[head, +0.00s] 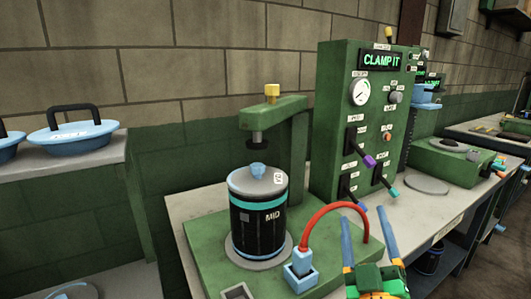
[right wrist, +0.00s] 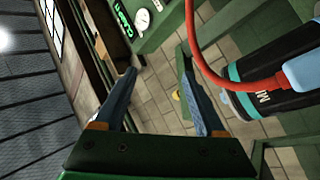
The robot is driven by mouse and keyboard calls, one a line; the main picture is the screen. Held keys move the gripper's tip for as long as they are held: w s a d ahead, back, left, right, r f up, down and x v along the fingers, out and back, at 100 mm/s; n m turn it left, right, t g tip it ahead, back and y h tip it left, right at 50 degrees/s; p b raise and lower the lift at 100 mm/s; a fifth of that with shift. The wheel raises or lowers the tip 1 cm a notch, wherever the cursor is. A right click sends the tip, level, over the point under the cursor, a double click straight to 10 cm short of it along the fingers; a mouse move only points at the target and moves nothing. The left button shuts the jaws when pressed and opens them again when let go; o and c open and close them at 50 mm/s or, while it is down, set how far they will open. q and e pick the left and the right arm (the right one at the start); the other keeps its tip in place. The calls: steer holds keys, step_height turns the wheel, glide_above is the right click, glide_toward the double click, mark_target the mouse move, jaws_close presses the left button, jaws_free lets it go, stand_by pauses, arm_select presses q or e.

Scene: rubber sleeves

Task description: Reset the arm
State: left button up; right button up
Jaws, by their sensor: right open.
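My right gripper (head: 365,213) is at the lower right of the head view, with its two blue fingers spread apart and nothing between them. It is in front of the green control panel and just right of the red hose (head: 336,207). In the right wrist view the open fingers (right wrist: 157,62) also show, with an empty gap between them. My left gripper is not in view.
A black canister marked MID (head: 258,232) stands under the clamp arm (head: 280,113). A blue plug (head: 301,270) joins the red hose. The control panel (head: 340,75) reads CLAMP IT and carries several levers. Blue lids (head: 73,132) lie on the left shelf.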

steer(key=s+d+f+m+g, duration=0.1)
steer(key=s+f+g, duration=0.25)
steer(key=f, duration=0.45)
steer(key=s+d+f+m+g, duration=0.1)
steer(key=s+f+g, duration=0.1)
steer(key=f+g, duration=0.35)
steer(key=s+d+f+m+g, duration=0.1)
steer(key=s+f+m+g, duration=0.1)
steer(key=f, duration=0.7)
steer(key=s+a+f+g+y, duration=0.35)
steer(key=s+f+g, duration=0.45)
steer(key=s+f, duration=0.95)
steer(key=f, duration=1)
steer(key=s+d+f+g, duration=0.1)
steer(key=s+f+g, duration=0.1)
steer(key=s+f, duration=0.9)
steer(key=shift+s+d+n+h, duration=0.35)
steer(key=shift+s+n, duration=0.05)
steer(key=shift+s, duration=0.6)
steer(key=shift+f, duration=0.1)
